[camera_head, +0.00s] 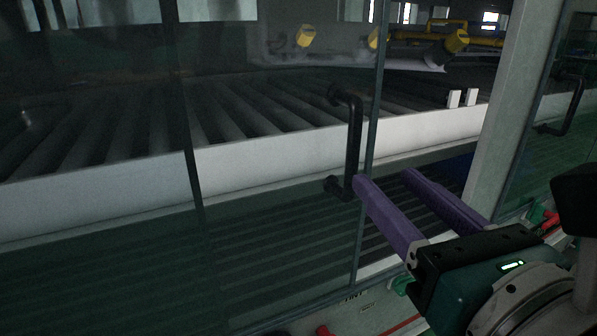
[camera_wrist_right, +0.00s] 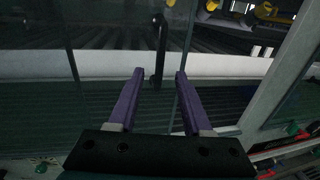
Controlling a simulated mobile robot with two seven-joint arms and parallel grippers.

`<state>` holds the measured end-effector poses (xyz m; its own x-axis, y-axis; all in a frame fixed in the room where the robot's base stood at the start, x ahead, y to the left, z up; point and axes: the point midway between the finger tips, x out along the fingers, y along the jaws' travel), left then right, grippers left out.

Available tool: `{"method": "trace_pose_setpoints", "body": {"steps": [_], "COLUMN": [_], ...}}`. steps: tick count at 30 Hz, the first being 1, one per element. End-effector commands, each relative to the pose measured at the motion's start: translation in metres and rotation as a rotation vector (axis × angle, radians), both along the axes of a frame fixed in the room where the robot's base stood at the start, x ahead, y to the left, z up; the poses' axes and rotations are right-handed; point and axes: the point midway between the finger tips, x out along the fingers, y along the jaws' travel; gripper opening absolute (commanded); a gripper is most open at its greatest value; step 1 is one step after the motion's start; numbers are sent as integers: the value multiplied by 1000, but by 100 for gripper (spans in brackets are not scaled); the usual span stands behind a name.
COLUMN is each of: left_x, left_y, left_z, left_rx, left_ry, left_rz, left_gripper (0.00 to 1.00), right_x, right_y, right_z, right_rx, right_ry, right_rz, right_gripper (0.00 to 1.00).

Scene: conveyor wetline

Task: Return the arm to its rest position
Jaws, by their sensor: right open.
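My right gripper (camera_head: 385,182) reaches in from the lower right in the head view, its two purple fingers apart and empty. One fingertip overlaps the lower end of a black door handle (camera_head: 354,140) on a glass panel; I cannot tell whether they touch. In the right wrist view the gripper (camera_wrist_right: 158,74) also shows open, with the handle (camera_wrist_right: 160,50) beyond and between the fingertips. My left gripper is not in view.
Glass panels stand close in front, with a grey post (camera_head: 508,105) on the right and a second black handle (camera_head: 570,108) beyond it. Behind the glass lies a roller conveyor (camera_head: 225,112) with a white side rail (camera_head: 280,147). Yellow fittings (camera_head: 456,41) show at the back.

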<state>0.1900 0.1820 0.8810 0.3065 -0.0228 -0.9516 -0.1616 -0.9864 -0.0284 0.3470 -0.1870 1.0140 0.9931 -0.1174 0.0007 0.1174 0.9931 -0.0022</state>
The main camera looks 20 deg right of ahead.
Motion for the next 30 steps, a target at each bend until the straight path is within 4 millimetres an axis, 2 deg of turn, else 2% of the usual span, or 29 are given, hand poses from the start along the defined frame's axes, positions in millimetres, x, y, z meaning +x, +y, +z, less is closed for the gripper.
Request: {"method": "trace_pose_setpoints", "body": {"steps": [5,8,11,14,15,17,18,21,24,27,30], "left_x": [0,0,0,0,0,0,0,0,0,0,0], "left_y": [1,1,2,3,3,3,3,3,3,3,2], "left_z": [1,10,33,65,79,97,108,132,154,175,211], "left_rx": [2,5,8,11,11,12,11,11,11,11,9], "left_ry": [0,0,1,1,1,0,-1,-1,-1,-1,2], "left_rz": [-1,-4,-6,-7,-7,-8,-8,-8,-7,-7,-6], "left_gripper": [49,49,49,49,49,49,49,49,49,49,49], "right_x": [0,-1,-7,-22,-31,-45,-56,-85,-119,-156,-158], "right_y": [0,-10,-37,-68,-77,-80,-77,-58,-29,3,4], "right_z": [1,11,31,45,45,40,36,28,30,43,78], "right_rx": [4,103,411,912,1134,1451,1639,2017,2266,2390,2395], "right_ry": [0,-8,-28,-55,-63,-65,-63,-42,-6,32,27], "right_rz": [-2,-42,-163,-363,-461,-618,-727,-1021,-1346,-1708,-1727], "right_gripper": [50,50,50,50,50,50,50,50,50,50,50]}}
